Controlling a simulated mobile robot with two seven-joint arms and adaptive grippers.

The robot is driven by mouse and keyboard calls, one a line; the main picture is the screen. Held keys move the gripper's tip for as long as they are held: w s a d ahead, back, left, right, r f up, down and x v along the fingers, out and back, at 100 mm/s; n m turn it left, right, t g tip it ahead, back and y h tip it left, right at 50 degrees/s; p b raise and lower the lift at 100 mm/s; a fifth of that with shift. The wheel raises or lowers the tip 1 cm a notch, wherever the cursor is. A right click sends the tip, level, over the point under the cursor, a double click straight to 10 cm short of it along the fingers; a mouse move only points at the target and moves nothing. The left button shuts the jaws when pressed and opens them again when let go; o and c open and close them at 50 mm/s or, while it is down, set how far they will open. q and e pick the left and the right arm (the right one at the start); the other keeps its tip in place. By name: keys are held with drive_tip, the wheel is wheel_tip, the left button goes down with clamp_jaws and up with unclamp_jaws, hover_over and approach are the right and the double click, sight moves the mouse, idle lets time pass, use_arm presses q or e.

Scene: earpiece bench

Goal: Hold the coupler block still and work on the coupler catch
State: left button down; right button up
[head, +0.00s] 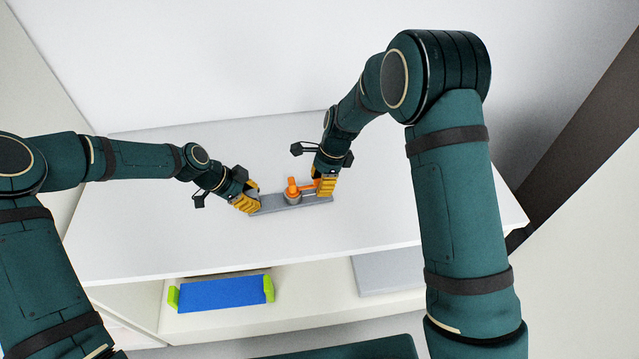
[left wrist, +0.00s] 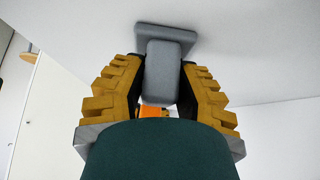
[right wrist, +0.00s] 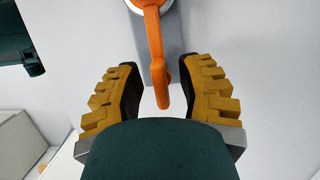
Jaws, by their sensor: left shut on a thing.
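The grey coupler block (head: 272,206) lies on the white bench top, a long bar with a raised end piece that shows in the left wrist view (left wrist: 161,75). My left gripper (head: 256,204) is shut on that end piece, with a finger on each side. The orange coupler catch (head: 293,186) sits on a round grey mount on the block, its arm reaching right. In the right wrist view the catch (right wrist: 155,35) ends in a bent tip between my right gripper's fingers (right wrist: 160,66). The right gripper is open, with gaps on both sides of the tip.
The white bench top (head: 410,215) is clear around the block. On a shelf below lies a blue object with green ends (head: 225,293). A grey panel (head: 388,272) lies to its right. A pale wall stands behind the bench.

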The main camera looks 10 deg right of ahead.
sight(318, 180)
use_arm(q)
drive_tip(key=shift+s+f, duration=0.1)
drive_tip(key=shift+f, duration=0.05)
use_arm(e)
drive_tip(key=shift+a+v, duration=0.25)
drive_tip(key=shift+v, duration=1)
drive_tip(key=shift+a+v, duration=0.25)
drive_tip(key=shift+v, duration=1)
drive_tip(key=shift+r, duration=0.1)
use_arm(q)
drive_tip(key=c, duration=0.7)
unclamp_jaws()
drive_tip(key=v, duration=1.2)
